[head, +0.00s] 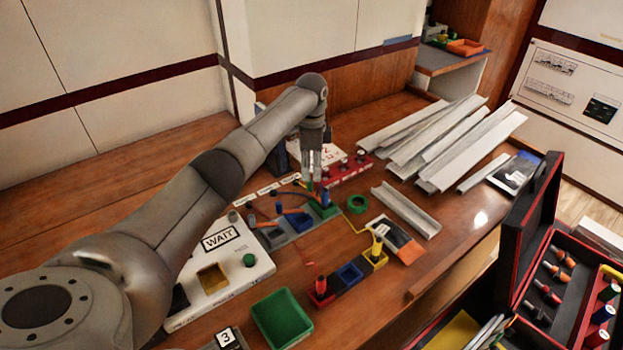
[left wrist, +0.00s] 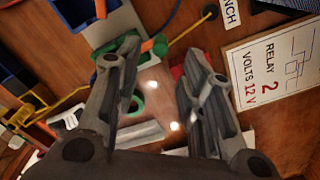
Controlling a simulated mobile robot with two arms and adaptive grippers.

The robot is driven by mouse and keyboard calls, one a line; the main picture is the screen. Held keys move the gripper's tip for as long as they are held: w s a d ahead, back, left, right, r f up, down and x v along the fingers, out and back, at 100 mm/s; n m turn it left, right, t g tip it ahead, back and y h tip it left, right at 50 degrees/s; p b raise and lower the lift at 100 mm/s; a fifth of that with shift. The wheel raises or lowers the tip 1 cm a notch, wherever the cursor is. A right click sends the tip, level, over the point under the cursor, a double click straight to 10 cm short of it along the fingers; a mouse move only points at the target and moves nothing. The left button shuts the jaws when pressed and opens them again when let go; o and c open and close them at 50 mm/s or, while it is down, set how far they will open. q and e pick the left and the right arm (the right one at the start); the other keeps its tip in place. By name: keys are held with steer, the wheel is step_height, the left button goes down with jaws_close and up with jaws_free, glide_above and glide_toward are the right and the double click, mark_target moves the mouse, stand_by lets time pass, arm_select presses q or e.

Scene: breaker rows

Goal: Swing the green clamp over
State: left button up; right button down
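My left gripper (head: 313,178) points down over the far end of a row of coloured blocks. In the left wrist view its two fingers (left wrist: 160,58) stand apart with nothing clearly held between them. A green block (head: 323,210) ends the row, just below the fingertips, with a blue upright part (head: 325,197) on it. I take this block for the green clamp. In the left wrist view, green and orange parts (left wrist: 155,46) show near the left finger's tip. The finger hides part of them, so I cannot tell whether it touches them. My right gripper is not in view.
A green ring (head: 357,204) lies right of the row. A white WAIT board (head: 222,275), a green tray (head: 282,318) and a red-blue-yellow block row (head: 349,275) are nearer. Metal channels (head: 445,140) lie at the back right. An open tool case (head: 530,235) stands at right.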

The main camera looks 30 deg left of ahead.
arm_select(q)
step_height(320, 180, up, 6)
steer(key=shift+r, duration=0.2)
stand_by(0.5)
